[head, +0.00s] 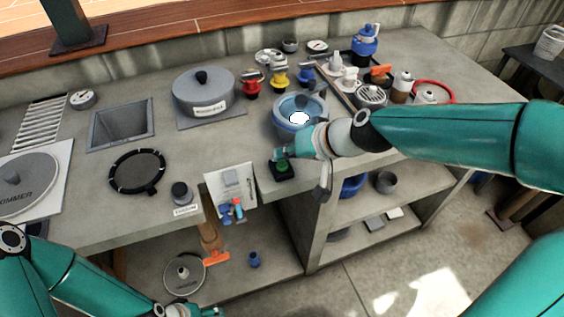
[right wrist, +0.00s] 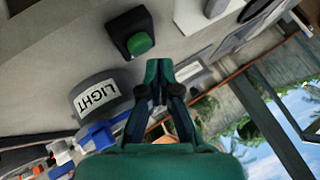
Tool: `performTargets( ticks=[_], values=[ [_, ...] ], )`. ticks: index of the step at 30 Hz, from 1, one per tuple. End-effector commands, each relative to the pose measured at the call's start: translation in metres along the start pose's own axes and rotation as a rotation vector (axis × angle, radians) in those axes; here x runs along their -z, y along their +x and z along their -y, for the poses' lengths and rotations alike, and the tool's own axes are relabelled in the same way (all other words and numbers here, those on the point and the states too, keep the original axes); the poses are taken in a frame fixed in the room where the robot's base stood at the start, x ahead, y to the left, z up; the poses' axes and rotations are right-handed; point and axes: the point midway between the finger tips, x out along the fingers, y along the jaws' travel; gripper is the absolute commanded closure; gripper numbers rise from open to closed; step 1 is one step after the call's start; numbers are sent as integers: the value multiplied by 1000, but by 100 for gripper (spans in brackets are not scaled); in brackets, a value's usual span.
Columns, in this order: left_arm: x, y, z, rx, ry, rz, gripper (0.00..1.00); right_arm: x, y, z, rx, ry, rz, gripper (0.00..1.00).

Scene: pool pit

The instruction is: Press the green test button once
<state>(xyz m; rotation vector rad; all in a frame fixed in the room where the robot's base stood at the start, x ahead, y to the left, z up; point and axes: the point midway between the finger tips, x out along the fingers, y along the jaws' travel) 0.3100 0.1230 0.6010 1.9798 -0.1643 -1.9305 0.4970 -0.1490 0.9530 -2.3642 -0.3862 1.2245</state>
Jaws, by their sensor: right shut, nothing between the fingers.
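The green test button (head: 284,165) sits on a black box near the front edge of the grey counter. In the right wrist view the button (right wrist: 140,43) is a round green cap on its black base. My right gripper (head: 281,153) is shut and empty, its tips just behind the button in the head view. In the right wrist view the closed tips (right wrist: 159,68) lie below and right of the button, with a gap in the picture; height above it is unclear. My left gripper (head: 194,312) is low at the bottom edge, partly cut off, its jaws unclear.
A blue round pot (head: 287,128) stands behind my right gripper. A grey cylinder labelled LIGHT (right wrist: 92,99) is beside the tips in the right wrist view. A white panel (head: 231,184) with small valves is left of the button.

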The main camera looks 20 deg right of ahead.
Motion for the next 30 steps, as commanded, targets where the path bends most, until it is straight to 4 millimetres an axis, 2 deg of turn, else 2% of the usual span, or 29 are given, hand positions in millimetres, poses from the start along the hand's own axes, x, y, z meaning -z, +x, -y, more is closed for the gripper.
performTargets(
  ticks=[15, 30],
  values=[
    [0, -40, -14, 0, 0, 0, 33, 25, -34, 25, 0, 0, -1, 100],
    [0, -39, -14, 0, 0, 0, 33, 25, -34, 24, 0, 0, -1, 100]
  ],
)
